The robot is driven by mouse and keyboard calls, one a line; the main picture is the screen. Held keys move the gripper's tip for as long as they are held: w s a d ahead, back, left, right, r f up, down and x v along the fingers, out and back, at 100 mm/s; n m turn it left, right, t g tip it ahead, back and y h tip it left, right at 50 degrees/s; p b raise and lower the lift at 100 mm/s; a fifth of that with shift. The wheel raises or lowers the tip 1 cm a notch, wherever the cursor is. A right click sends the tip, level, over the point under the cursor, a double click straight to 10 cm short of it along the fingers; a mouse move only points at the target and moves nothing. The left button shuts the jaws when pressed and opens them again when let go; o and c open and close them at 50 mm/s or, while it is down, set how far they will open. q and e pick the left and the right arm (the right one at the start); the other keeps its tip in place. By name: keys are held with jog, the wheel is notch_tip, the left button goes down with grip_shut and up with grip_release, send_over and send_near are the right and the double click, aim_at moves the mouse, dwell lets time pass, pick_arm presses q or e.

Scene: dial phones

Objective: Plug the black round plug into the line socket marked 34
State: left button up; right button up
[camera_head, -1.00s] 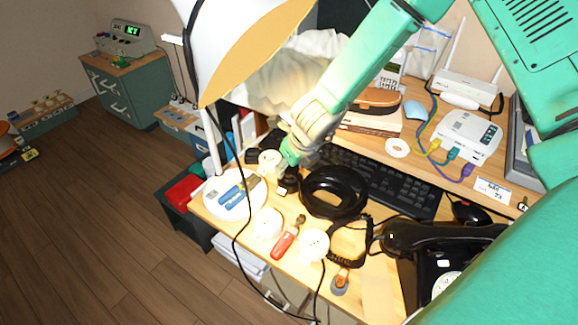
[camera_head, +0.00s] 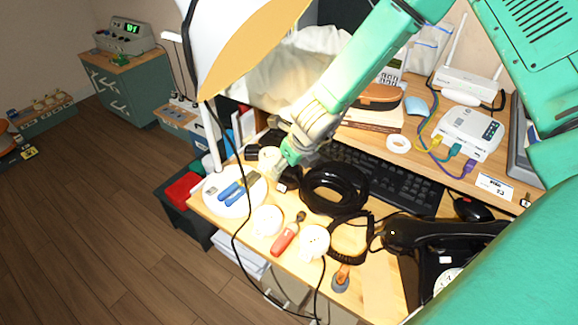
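My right gripper (camera_head: 283,172) reaches down from the upper right to the desk, at the left end of the keyboard. Its fingertips are small and partly hidden, so I cannot tell if it is open or shut. A small black piece (camera_head: 291,179), possibly the black round plug, is right beside the fingertips. I cannot tell if it is held. A coil of black cable (camera_head: 335,190) lies to its right. White round sockets stand nearby: one behind the gripper (camera_head: 268,157), one in front (camera_head: 267,220), one farther right (camera_head: 314,242). No number 34 is readable. My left gripper is out of view.
A white round dish (camera_head: 232,205) with blue tools lies at the desk's left. A red-handled tool (camera_head: 285,238) lies between two sockets. The black dial phone (camera_head: 440,240) is at the right. A lamp (camera_head: 235,45) and its hanging black cord cross the view.

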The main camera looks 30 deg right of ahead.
jog(key=v, duration=1.1)
jog(key=shift+r, duration=0.4)
jog(key=shift+s+f, duration=0.1)
jog(key=shift+s, duration=0.15)
